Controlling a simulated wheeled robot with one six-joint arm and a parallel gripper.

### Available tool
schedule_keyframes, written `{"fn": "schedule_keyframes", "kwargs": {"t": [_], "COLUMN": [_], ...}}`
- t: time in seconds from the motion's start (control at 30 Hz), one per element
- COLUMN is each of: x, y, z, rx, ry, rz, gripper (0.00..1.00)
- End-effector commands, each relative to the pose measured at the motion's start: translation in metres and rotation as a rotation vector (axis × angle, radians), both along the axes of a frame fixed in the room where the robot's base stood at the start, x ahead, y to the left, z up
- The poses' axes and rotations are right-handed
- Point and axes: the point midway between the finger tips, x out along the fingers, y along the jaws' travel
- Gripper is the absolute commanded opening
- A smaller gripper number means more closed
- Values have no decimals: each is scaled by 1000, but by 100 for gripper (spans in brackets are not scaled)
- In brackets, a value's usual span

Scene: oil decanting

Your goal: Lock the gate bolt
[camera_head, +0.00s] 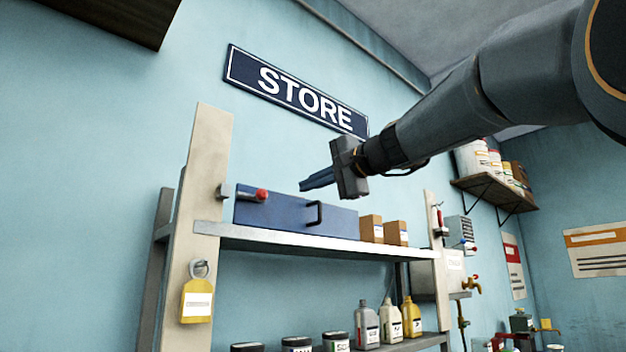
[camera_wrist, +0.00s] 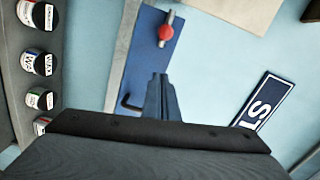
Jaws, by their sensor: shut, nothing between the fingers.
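The blue gate (camera_head: 280,213) stands along the front of the upper shelf, with a black handle (camera_head: 314,214) on its right part. The gate bolt (camera_head: 261,195), a grey rod with a red knob, is at the gate's upper left, beside the cream post. The bolt also shows in the wrist view (camera_wrist: 166,32), above my fingertips. Whether its rod sits in the bracket (camera_head: 222,192) on the post I cannot tell. My gripper (camera_head: 303,185) is shut and empty, pointing left, apart from the knob and to its right. Its fingers show in the wrist view (camera_wrist: 161,80).
Two brown boxes (camera_head: 383,230) stand on the upper shelf (camera_head: 290,243) right of the gate. A yellow tag (camera_head: 197,300) hangs on the left post (camera_head: 206,160). Bottles and tins stand on the lower shelf. The STORE sign (camera_head: 300,92) is on the wall above.

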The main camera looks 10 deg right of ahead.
Motion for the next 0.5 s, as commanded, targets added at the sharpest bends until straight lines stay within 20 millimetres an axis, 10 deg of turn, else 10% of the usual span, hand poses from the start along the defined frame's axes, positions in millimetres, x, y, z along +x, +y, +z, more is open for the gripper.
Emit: {"fn": "schedule_keyframes", "kwargs": {"t": [0.27, 0.5], "x": [44, 33], "y": [34, 63], "z": [-1, -7], "rx": [-1, 0], "ry": [2, 0], "rz": [3, 1], "gripper": [0, 0]}}
